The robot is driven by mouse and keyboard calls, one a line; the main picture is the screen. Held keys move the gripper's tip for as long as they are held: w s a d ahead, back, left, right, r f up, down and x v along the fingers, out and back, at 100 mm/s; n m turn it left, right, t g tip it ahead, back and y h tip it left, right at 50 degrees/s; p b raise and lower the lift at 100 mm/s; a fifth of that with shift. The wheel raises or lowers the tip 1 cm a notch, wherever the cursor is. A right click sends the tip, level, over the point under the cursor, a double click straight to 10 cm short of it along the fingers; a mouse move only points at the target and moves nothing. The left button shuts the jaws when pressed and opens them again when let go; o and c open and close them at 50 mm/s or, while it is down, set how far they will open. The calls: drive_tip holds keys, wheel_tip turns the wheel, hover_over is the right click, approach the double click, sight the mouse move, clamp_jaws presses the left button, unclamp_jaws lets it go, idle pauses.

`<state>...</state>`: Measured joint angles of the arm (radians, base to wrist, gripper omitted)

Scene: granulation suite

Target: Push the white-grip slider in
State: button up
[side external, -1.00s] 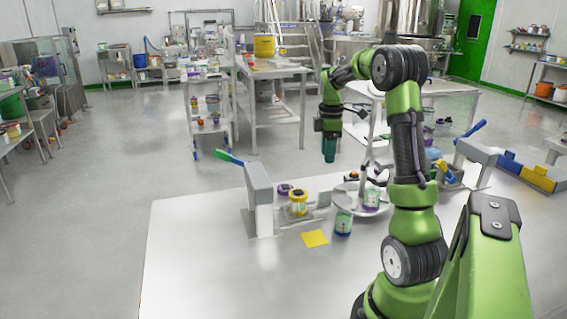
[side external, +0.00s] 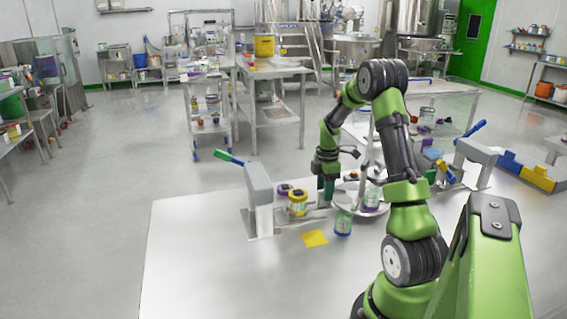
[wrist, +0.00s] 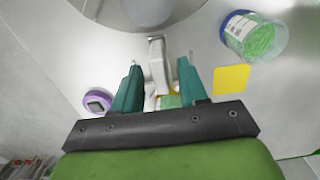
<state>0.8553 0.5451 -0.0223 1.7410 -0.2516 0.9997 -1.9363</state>
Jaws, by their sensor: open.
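A pale grey-white upright piece (wrist: 157,66), which looks like the slider's white grip, shows between my fingers in the wrist view. Its rail is mostly hidden, so I cannot tell how far out it stands. My gripper (side external: 326,189) is open, pointing down low over the bench between the yellow jar and the round tray. In the wrist view its two teal fingers (wrist: 159,64) stand on either side of the pale piece. I see a gap on each side; contact cannot be told.
A yellow jar (side external: 298,204) and a purple ring-shaped item (wrist: 97,101) lie left of my gripper. A jar with green contents (wrist: 253,37) and a yellow square (side external: 315,238) are nearby. The round tray (side external: 377,211) stands right; a grey lever post (side external: 259,190) stands left.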

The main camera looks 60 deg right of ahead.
sight(323, 206)
drive_tip(key=shift+f, duration=1.6)
clamp_jaws()
drive_tip(key=shift+a, duration=0.1)
